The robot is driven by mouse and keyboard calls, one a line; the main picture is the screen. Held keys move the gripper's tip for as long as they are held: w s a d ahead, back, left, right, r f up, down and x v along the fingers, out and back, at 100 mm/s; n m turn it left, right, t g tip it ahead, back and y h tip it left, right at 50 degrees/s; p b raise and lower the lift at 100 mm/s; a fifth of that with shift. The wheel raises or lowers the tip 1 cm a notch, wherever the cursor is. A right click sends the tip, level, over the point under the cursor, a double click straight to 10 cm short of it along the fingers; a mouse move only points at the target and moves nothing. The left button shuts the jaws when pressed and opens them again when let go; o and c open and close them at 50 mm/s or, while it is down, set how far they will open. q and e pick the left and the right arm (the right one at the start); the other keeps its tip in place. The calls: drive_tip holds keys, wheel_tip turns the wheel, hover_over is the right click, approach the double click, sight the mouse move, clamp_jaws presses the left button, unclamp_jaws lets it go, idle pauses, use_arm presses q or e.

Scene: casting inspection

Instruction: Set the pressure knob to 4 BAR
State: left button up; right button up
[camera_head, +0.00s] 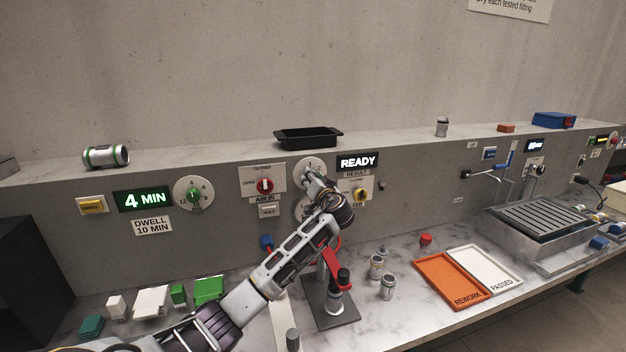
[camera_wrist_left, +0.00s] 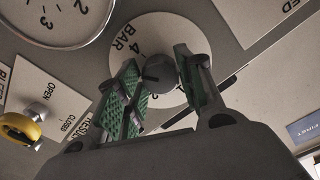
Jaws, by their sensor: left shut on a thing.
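The pressure knob (camera_wrist_left: 158,74) is a small dark grey knob in the middle of a round white dial (camera_wrist_left: 150,28) marked BAR, with a 4 and a 2 readable in the left wrist view. My left gripper (camera_wrist_left: 157,62) is shut on the knob, one green-padded finger on each side. In the head view the dial (camera_head: 309,163) shows above my left gripper (camera_head: 312,175), which reaches it from below and hides the knob. I cannot tell which mark the knob points at. My right gripper is not in view.
A gauge (camera_wrist_left: 65,18) sits beside the dial. A black tray (camera_head: 308,137) stands on the ledge above. Metal fittings (camera_head: 388,287) stand on the bench below.

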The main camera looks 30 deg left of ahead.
use_arm(q)
drive_tip(key=shift+m+p, duration=1.35)
drive_tip(key=shift+m, duration=1.75)
drive_tip(key=o, duration=1)
drive_tip(key=shift+s+d, duration=0.1)
